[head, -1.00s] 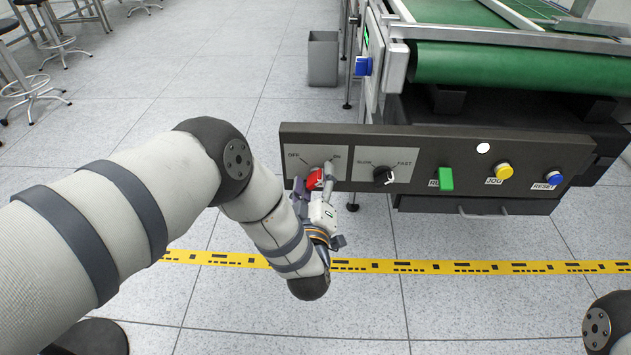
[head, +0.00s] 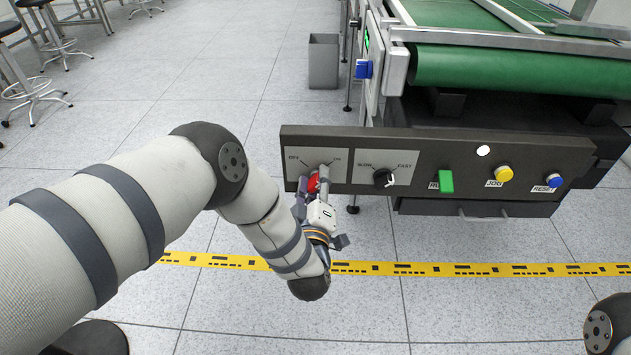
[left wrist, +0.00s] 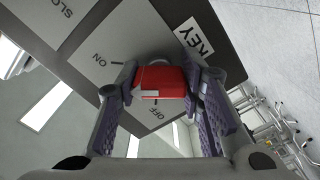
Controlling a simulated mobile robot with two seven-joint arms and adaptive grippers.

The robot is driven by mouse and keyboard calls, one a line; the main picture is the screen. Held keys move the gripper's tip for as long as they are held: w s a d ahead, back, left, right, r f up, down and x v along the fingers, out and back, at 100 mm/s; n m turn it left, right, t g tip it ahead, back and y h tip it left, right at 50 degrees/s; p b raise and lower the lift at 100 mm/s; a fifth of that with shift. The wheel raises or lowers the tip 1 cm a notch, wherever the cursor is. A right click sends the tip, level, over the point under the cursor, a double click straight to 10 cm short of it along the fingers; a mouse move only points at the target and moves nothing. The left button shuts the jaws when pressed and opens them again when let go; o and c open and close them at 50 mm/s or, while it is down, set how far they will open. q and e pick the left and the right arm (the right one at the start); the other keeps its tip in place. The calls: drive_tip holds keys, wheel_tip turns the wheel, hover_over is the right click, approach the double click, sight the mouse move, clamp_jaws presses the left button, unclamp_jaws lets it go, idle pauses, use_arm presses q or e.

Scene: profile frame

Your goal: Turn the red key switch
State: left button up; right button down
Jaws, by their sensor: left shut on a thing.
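The red key switch (head: 313,183) is on the left plate of the dark control panel, under the OFF and ON marks. In the left wrist view its red handle (left wrist: 162,80) is between my two finger pads, with a pale strip along its lower left. My left gripper (head: 314,184) is shut on the handle, one finger on each side, and partly hides it in the head view. The OFF and ON labels and a KEY label (left wrist: 194,42) show around it. I cannot tell exactly which mark the handle points at. My right gripper is out of view.
A black SLOW/FAST knob (head: 383,177) is just right of the key. A green switch (head: 446,181), yellow button (head: 503,173) and blue button (head: 554,180) lie farther along the panel. A green conveyor (head: 500,68) is behind. The floor in front, with a yellow stripe (head: 440,269), is clear.

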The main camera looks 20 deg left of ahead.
use_arm(q)
drive_tip(key=n, duration=0.8)
drive_tip(key=shift+f, duration=0.1)
drive_tip(key=n, duration=0.4)
drive_tip(key=shift+b, duration=0.3)
drive_tip(key=shift+n+b, duration=0.55)
drive_tip(key=shift+n, duration=1.65)
drive_tip(key=o, duration=1.2)
drive_tip(key=shift+c, duration=0.2)
